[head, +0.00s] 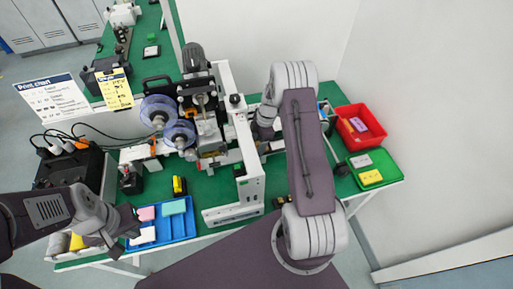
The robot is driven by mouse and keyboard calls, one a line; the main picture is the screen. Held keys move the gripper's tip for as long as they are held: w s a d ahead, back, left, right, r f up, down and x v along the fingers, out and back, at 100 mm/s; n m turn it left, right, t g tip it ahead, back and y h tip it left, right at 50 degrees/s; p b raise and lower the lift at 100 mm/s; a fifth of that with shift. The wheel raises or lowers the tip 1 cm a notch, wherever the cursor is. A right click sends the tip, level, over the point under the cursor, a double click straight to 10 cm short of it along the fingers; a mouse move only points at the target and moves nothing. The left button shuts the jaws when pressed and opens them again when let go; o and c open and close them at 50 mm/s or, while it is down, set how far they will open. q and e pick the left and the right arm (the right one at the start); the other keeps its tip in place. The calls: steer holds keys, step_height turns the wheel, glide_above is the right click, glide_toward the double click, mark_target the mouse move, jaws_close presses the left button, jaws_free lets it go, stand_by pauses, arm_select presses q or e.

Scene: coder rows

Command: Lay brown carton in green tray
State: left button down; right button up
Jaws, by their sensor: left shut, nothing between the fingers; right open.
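The green tray (386,161) is at the right end of the green bench. A pale grey item and a yellow item lie in it. I cannot make out a brown carton for certain; my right arm covers part of the bench. My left gripper (121,243) is shut and empty at the lower left, beside the blue tray (177,232). My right arm folds over the bench centre-right, left of the green tray, and its gripper is hidden behind the arm.
A red bin (375,130) with a purple item stands behind the green tray. A labelling machine with blue reels (158,110) and a white frame (245,185) fills the middle. The blue tray holds pink, teal and white items. A dark printer (65,167) stands at left.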

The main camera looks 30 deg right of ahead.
steer(key=c, duration=0.8)
steer(key=shift+r+p, duration=1.55)
steer(key=shift+r, duration=1)
steer(key=shift+c, duration=0.2)
